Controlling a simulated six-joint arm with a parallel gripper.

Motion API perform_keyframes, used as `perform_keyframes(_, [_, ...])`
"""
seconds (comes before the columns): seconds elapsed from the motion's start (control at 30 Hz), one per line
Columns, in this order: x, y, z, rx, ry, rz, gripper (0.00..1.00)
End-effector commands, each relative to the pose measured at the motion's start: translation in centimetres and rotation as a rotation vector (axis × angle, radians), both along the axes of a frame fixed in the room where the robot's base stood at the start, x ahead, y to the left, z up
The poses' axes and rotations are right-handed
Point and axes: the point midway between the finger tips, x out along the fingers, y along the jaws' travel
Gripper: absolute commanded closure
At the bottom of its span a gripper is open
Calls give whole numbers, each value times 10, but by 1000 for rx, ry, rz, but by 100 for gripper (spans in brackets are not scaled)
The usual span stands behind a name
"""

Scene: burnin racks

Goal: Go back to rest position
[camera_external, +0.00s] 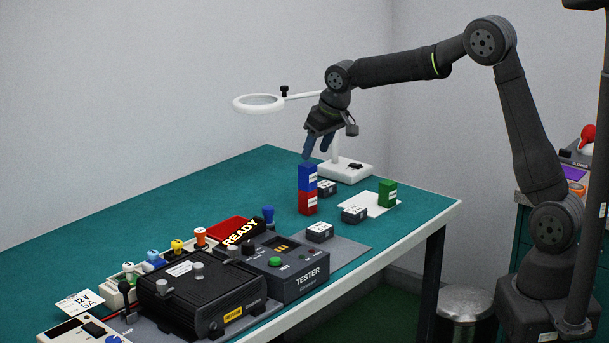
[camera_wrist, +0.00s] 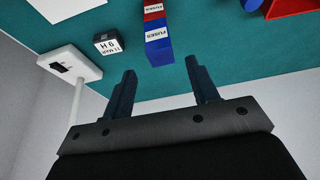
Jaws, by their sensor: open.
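My gripper (camera_external: 317,146) is open and empty in the external view, raised above the far part of the green bench. Just below it, a blue fuse box (camera_external: 307,177) sits on top of a red fuse box (camera_external: 307,203). In the wrist view my gripper's two fingers (camera_wrist: 163,90) are spread apart with nothing between them. The blue fuse box (camera_wrist: 158,48) and the red fuse box (camera_wrist: 153,9) show beyond the fingertips, apart from them.
A white magnifier lamp (camera_external: 345,170) stands behind the boxes, its ring beside my wrist. A green box (camera_external: 387,194) stands on a white sheet to the right. Small dark blocks (camera_external: 354,214) lie around. A tester (camera_external: 295,268) and a black unit (camera_external: 200,293) occupy the front.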

Motion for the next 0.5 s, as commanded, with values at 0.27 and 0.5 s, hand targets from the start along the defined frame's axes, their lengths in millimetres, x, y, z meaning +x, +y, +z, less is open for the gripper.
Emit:
perform_keyframes(0.27, [16, 15, -52, -1, 1, 0, 46])
perform_keyframes(0.5, [23, 22, -51, 6, -6, 0, 46])
